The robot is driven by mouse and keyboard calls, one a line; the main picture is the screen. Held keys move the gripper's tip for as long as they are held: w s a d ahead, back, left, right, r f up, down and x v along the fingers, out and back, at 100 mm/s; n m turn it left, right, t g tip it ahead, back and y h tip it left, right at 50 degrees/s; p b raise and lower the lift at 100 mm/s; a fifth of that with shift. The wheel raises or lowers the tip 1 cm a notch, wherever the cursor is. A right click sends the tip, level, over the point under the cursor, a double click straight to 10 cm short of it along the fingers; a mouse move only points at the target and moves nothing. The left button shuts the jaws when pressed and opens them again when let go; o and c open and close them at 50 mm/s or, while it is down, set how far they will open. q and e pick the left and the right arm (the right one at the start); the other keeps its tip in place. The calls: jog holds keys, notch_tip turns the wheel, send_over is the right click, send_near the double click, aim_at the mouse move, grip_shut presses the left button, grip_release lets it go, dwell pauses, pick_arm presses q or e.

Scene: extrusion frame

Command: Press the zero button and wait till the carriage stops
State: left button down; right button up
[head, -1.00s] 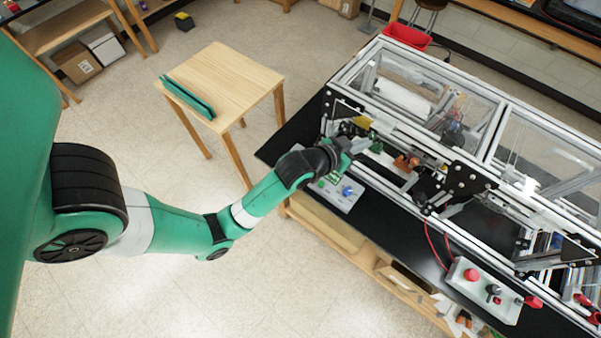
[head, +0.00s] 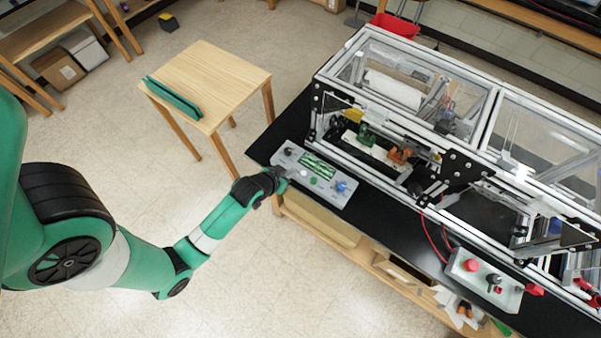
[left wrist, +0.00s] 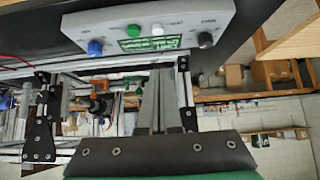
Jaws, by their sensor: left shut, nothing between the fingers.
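A grey control panel (head: 330,196) lies on the black bench top in front of the extrusion frame (head: 480,102). It carries a green display (head: 318,166), a white button (head: 303,173), a green button (head: 315,181), a blue knob (head: 341,187) and a black knob (head: 288,151). No label is legible, so I cannot tell which is zero. My left gripper (head: 287,178) is shut and empty at the panel's near edge, close to the white button; contact cannot be told. In the left wrist view the panel (left wrist: 180,12) is at the top, beyond the fingers (left wrist: 160,72). My right gripper is out of view.
Inside the frame are a green part (head: 366,136) and an orange part (head: 399,154); which is the carriage is unclear. A second control box (head: 483,285) with a red button is at right. A wooden table (head: 222,75) stands left; floor between is clear.

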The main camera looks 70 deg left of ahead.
pick_arm(q)
jog(key=b, duration=0.2)
send_over(301, 178)
jog(key=f, duration=0.5)
jog(key=shift+s+f, duration=0.25)
jog(key=shift+s, duration=0.05)
jog(key=f, duration=0.3)
jog(key=shift+w+a+f, duration=0.1)
jog(key=shift+w+f, duration=0.1)
jog(key=shift+f, duration=0.5)
